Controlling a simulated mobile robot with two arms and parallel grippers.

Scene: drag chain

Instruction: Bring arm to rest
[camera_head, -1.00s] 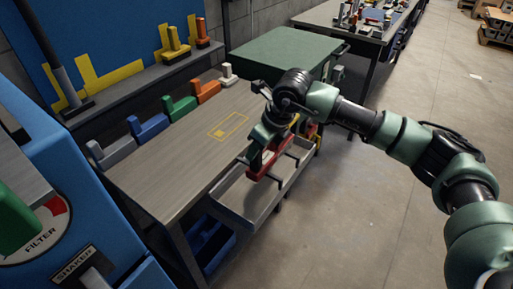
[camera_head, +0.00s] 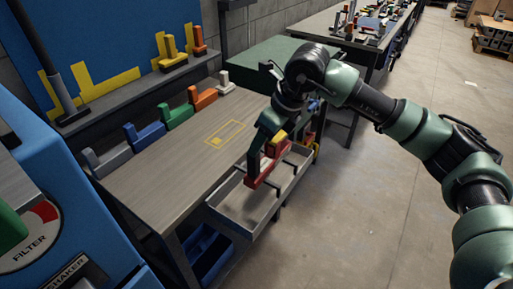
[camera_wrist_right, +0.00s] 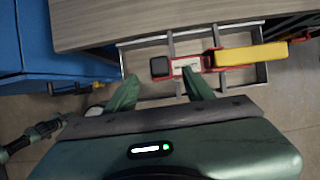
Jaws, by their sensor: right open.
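My right gripper (camera_wrist_right: 158,92) is open, and its two green fingers show in the right wrist view. In the head view the right gripper (camera_head: 260,158) hangs over the grey tray (camera_head: 226,203) at the bench's front edge. A red piece (camera_head: 255,180) with a pale label lies in the tray at the fingertips, and it also shows in the right wrist view (camera_wrist_right: 176,74). A yellow piece (camera_wrist_right: 251,54) lies against its right end. The label is beyond the fingertips, so contact cannot be told. My left gripper is not in view.
The grey bench top (camera_head: 150,180) carries a yellow outlined rectangle (camera_head: 224,133) and a row of grey, blue, green, orange and white L-shaped pieces. A blue machine (camera_head: 75,220) stands at left. A blue bin (camera_head: 208,255) sits below the bench.

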